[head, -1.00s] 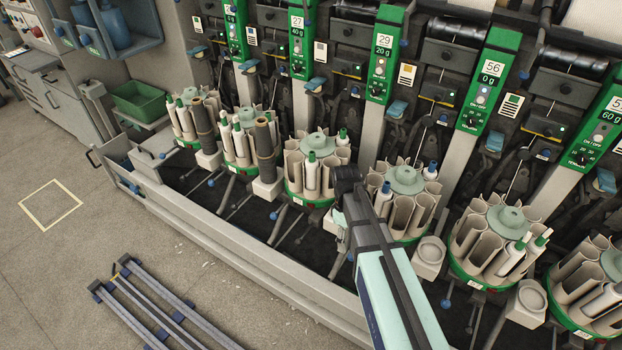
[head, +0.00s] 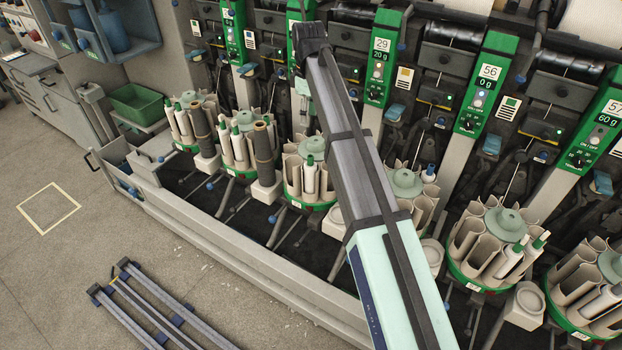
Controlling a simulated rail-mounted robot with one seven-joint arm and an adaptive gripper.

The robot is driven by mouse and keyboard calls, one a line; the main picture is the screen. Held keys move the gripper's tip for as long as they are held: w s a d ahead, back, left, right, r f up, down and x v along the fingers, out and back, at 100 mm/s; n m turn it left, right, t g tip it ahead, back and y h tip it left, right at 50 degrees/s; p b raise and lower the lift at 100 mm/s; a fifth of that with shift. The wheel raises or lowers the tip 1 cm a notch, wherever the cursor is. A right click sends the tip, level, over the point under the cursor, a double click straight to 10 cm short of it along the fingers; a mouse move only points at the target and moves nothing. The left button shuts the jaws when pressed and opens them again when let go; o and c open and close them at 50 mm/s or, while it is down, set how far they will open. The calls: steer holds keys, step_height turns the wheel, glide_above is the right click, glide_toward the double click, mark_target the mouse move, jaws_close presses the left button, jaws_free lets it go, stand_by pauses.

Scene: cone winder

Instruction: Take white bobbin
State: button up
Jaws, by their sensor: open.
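Several white bobbins stand in the round magazines along the winder. One white bobbin with a green tip (head: 311,178) is in the middle magazine (head: 293,172). Others lean in the magazine at right (head: 511,262) and stand in the magazine at left (head: 238,150).
Dark grey bobbins (head: 203,130) stand beside the left magazines. Green panels (head: 378,70) and slanted columns rise behind. A green bin (head: 138,103) is at left. A blue-grey rack (head: 145,310) lies on the floor by the long front ledge (head: 240,270).

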steer(key=p, duration=0.3)
glide_toward(311, 156)
steer(key=f, duration=0.5)
steer(key=shift+a+f, duration=0.15)
steer(key=shift+a, duration=0.15)
steer(key=shift+d+f+p, duration=0.2)
steer(key=shift+f+p, duration=0.75)
steer(key=shift+f, duration=1.65)
jaws_close()
